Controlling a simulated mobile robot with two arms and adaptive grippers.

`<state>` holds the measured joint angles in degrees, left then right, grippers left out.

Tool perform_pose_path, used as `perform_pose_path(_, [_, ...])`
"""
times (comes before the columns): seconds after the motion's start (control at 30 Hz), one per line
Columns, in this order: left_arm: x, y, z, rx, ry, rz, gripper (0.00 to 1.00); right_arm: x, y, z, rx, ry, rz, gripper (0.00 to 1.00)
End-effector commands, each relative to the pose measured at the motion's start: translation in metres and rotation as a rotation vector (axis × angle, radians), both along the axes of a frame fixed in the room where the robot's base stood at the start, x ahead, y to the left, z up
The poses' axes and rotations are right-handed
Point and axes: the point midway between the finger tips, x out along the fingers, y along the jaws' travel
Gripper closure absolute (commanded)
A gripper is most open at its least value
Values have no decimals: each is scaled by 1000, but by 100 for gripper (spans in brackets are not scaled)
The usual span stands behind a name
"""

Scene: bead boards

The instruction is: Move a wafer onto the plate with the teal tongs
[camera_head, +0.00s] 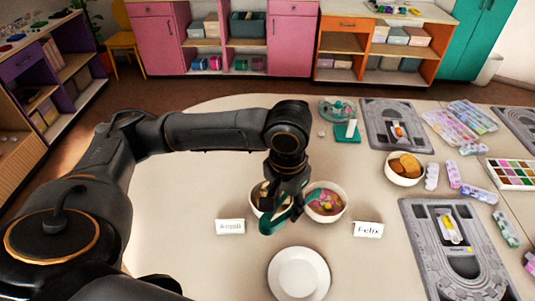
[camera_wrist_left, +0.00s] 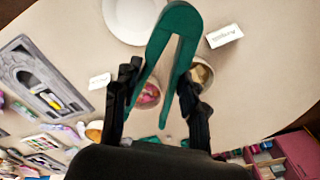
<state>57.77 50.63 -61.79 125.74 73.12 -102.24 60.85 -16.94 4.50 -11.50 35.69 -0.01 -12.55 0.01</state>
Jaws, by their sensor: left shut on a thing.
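My left gripper (camera_head: 287,196) is shut on the teal tongs (camera_head: 272,225), holding them over a bowl (camera_head: 255,204) with brownish pieces. In the left wrist view the tongs (camera_wrist_left: 182,22) form a narrow V between the gripper fingers (camera_wrist_left: 160,92). The arm and tongs hide much of that bowl. Beige pieces (camera_wrist_left: 202,74) show in it beside the tongs; I cannot tell whether these are wafers or whether the tongs pinch one. The round white plate (camera_head: 299,274) looks empty, in front of the bowls; it also shows in the left wrist view (camera_wrist_left: 130,22). My right gripper is not in view.
A bowl of pink and coloured pieces (camera_head: 325,203) stands close at the right. A bowl of orange rounds (camera_head: 404,168) is farther right. Name cards (camera_head: 230,227) and (camera_head: 368,230) flank the bowls. Grey bead boards (camera_head: 425,230) lie right. Table left of the bowls is clear.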

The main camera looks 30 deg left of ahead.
Motion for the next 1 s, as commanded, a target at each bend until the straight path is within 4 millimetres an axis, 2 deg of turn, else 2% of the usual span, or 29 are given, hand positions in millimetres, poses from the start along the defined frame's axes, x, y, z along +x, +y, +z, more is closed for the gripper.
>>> perform_pose_path(0.03, [11, 2, 1, 4, 33, -51, 65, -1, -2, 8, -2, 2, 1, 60])
perform_pose_path(0.2, [47, 14, -9, 49, 162, -315, 65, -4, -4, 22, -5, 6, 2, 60])
perform_pose_path(0.5, [96, 50, -29, 250, 369, -875, 65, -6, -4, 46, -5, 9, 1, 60])
perform_pose_path(0.73, [120, 86, -44, 539, 465, -1382, 65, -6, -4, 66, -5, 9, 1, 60])
perform_pose_path(0.9, [132, 115, -52, 818, 455, -1729, 65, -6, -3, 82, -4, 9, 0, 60])
perform_pose_path(1.0, [136, 129, -56, 971, 425, -1878, 65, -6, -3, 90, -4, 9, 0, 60])
